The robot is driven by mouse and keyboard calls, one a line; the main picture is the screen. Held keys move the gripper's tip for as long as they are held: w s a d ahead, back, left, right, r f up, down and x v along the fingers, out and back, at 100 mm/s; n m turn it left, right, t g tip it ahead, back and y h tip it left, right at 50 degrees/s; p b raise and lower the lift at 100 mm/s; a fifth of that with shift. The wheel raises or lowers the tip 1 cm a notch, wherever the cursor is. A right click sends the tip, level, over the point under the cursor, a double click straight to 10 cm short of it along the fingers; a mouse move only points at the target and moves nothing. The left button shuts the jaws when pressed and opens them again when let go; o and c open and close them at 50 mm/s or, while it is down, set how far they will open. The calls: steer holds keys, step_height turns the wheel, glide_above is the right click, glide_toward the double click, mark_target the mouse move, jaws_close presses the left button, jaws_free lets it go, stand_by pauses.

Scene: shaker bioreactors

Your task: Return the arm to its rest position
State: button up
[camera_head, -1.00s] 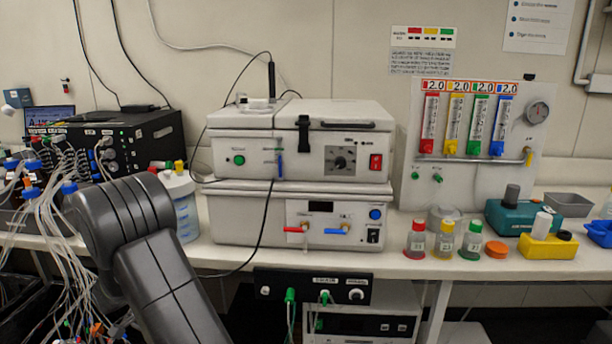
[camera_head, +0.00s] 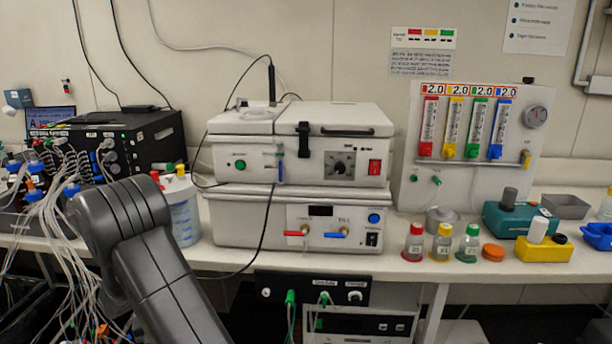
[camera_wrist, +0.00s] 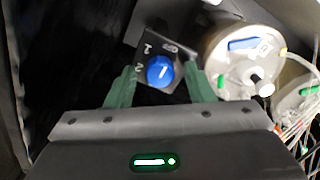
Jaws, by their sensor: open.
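My arm (camera_head: 150,255) rises from the bottom of the head view at the left, bent at a dark grey joint in front of the bench. My gripper is outside the head view. In the wrist view my gripper (camera_wrist: 162,90) has its two green fingers spread apart. A blue round cap or knob (camera_wrist: 160,70) on a dark plate marked 1 and 2 shows between and beyond the fingers. I cannot tell how far it is from the fingertips, and nothing is visibly held.
The bench (camera_head: 400,262) carries two stacked white shaker units (camera_head: 300,160), a black box (camera_head: 130,140) with many tubes and several small bottles (camera_head: 442,243). A metal-topped vessel (camera_wrist: 240,65) with tubing lies right of the gripper in the wrist view. Dark space lies left of it.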

steer(key=n+p, duration=0.2)
steer(key=n, duration=0.2)
steer(key=shift+r+p, duration=0.2)
steer(key=shift+p, duration=0.1)
steer(key=shift+f+n+p, duration=0.15)
steer(key=shift+n+p, duration=0.9)
steer(key=shift+n, duration=0.35)
steer(key=shift+d, duration=0.1)
